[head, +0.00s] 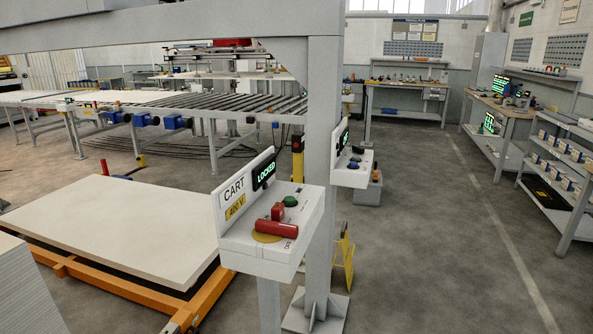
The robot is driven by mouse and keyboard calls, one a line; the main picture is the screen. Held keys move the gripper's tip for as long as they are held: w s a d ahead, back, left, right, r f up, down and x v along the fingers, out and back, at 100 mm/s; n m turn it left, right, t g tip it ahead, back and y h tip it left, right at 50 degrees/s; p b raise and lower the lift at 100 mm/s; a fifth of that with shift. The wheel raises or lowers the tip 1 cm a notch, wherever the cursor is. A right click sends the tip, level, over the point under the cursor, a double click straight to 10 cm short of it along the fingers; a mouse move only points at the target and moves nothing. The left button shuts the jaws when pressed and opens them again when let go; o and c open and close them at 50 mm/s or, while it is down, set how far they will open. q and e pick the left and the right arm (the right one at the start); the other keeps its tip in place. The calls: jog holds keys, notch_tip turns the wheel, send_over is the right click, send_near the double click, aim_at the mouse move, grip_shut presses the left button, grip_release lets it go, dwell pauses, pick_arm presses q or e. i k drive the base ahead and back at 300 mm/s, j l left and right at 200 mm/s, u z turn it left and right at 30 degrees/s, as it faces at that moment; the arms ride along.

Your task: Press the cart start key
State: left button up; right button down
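The cart control box (258,257) stands on a post at the middle of the head view. Its upright back panel reads CART, with a yellow 400 V label (236,207). A small display (264,172) on it shows LOCKED in green. On its top face are a round green button (291,201), a small red part (277,212), and a red rotary handle (276,229) over a yellow disc. I cannot read any label that names the start key. Neither of my grippers is in view.
A second control box (350,177) with a green button is just behind, by the grey gantry column (322,150). A white panel (125,226) lies on an orange cart (130,291) at left. A roller conveyor (235,105) is behind. The floor at right is clear.

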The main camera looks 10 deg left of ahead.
aim_at(289, 199)
jog(key=i+u, duration=0.2)
jog(key=i, duration=0.3)
jog(key=i+l+u, duration=0.2)
jog(key=i, duration=0.3)
jog(key=i+l+u, duration=0.2)
jog(key=i, duration=0.3)
jog(key=j, duration=0.05)
